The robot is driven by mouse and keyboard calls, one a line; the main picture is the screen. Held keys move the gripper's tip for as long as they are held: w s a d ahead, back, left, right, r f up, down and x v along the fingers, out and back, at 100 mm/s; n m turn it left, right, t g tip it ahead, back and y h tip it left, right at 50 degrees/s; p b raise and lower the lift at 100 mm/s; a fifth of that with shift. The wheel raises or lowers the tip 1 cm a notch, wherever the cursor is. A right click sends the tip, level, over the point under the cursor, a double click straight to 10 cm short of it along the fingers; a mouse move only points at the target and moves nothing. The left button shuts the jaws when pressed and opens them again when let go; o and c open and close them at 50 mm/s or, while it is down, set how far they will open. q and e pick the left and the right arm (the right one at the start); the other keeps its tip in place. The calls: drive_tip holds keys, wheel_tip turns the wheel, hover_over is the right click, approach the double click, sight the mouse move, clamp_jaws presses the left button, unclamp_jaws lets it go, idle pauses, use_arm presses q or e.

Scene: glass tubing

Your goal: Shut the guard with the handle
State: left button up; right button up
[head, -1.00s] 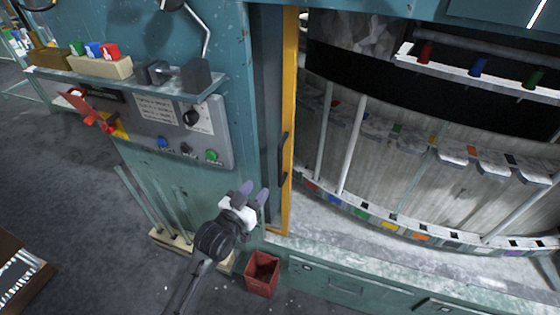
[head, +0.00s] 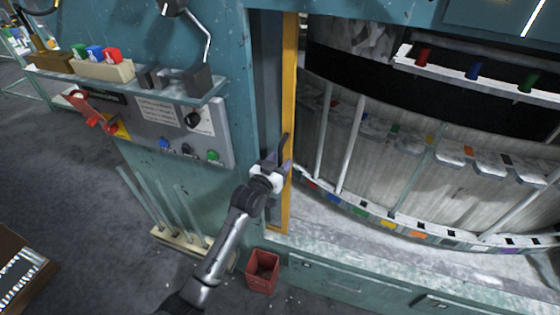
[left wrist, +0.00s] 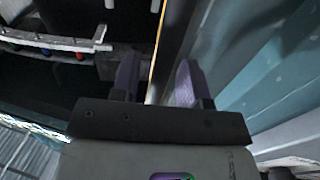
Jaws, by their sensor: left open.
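The guard (head: 290,60) shows as a tall, narrow yellow-edged panel at the left side of the machine's opening, and the opening to its right is uncovered. Its dark upright handle (head: 284,146) is on the panel; the lower part is hidden behind my gripper. My left gripper (head: 276,163) is open at the handle, its purple fingers close to it. In the left wrist view, the yellow edge of the guard (left wrist: 157,45) runs between the two open fingers of the left gripper (left wrist: 156,83). I cannot tell whether they touch the handle. My right gripper is not in view.
A control panel (head: 183,118) with buttons and a shelf (head: 125,84) lie left of the guard. Glass rods stand in a rack (head: 180,242) below. A red bin (head: 262,272) is on the floor. The drum (head: 400,165) with coloured tabs fills the opening.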

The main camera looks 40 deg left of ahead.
use_arm(q)
drive_tip(key=shift+w, duration=0.1)
clamp_jaws()
idle(0.4)
